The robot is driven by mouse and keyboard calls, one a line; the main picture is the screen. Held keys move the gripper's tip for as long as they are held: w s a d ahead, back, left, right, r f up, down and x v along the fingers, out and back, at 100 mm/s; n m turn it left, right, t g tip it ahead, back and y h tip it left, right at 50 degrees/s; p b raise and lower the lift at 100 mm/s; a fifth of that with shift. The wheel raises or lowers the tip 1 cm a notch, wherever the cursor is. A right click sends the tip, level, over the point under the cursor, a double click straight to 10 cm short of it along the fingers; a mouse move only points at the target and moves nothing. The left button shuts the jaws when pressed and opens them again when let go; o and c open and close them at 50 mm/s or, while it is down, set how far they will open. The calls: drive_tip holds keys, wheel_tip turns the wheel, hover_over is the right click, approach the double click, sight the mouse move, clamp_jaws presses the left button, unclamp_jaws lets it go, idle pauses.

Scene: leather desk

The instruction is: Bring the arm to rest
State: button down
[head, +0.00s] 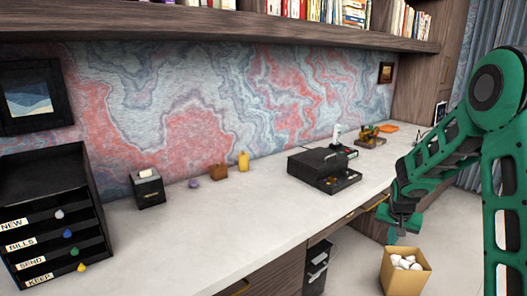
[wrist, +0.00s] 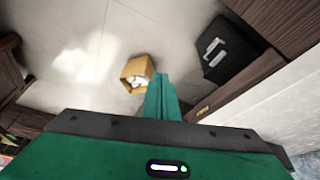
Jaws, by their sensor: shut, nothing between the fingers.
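My green arm comes in from the right of the head view and bends down at its elbow. My gripper (head: 393,236) hangs at the front edge of the desk (head: 235,225), above the floor and clear of the bin. In the wrist view my gripper (wrist: 160,82) shows as green fingers shut together, with nothing between them. The floor lies beyond them.
A tan bin (head: 404,272) with white crumpled stuff stands on the floor below my gripper; the wrist view shows it too (wrist: 137,72). A black box with an open drawer (head: 322,168) sits on the desk. A black letter sorter (head: 50,215) stands at left.

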drive_tip(key=s+d+r+g, duration=0.1)
drive_tip(key=s+d+r, duration=0.1)
drive_tip(key=s+r, duration=0.65)
drive_tip(key=s+a+r+g+y, duration=0.1)
drive_tip(key=s+r, duration=0.1)
drive_tip(key=s, duration=0.8)
drive_tip(key=s+a+r, duration=0.2)
drive_tip(key=s, duration=0.9)
drive_tip(key=s+a+r+g+y, duration=0.1)
drive_tip(key=s+a+r, duration=0.1)
drive_tip(key=s, duration=0.9)
drive_tip(key=shift+s+r+g+y, duration=0.2)
drive_tip(key=shift+r+g+y, duration=0.05)
drive_tip(key=shift+g+y, duration=0.05)
